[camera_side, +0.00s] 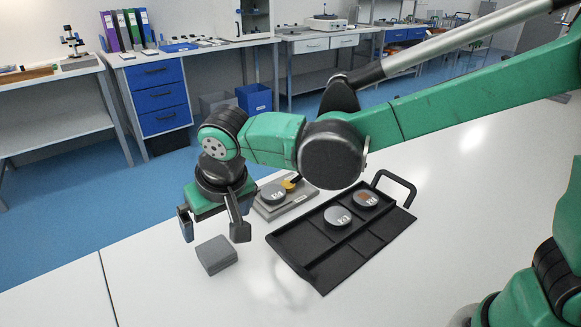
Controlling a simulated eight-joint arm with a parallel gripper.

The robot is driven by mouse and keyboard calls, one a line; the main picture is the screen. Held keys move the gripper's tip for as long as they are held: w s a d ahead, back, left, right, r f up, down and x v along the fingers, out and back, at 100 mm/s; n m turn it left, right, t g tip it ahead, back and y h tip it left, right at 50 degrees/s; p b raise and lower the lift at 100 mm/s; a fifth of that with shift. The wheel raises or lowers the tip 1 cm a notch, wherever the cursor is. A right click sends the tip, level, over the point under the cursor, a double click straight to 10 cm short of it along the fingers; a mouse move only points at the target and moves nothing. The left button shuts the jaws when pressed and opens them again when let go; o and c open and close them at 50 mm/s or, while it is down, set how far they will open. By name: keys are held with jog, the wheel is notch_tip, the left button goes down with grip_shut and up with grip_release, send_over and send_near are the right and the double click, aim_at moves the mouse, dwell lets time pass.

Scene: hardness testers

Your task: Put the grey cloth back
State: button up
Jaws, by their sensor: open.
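The grey cloth (216,254) is a small, block-like folded pad lying on the white table, left of the black tray. My gripper (213,232) is above and just behind it, pointing down with its two dark fingers spread apart. Nothing is held between the fingers. The right finger hangs close to the pad's upper right side; I cannot tell whether it touches.
A black compartment tray (299,251) with a handle stands right of the pad and holds two round discs (338,216) (366,199). The front table is clear.

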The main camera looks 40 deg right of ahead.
jog(key=s+d+r+t, duration=0.1)
jog(key=s+d, duration=0.3)
jog(key=d, duration=0.5)
jog(key=s+d+r+t, duration=0.1)
jog(key=s+d, duration=0.4)
jog(key=d, duration=0.5)
jog(key=shift+d+r+t, duration=0.15)
jog(key=shift+r+t, duration=0.1)
jog(key=shift+t, duration=0.15)
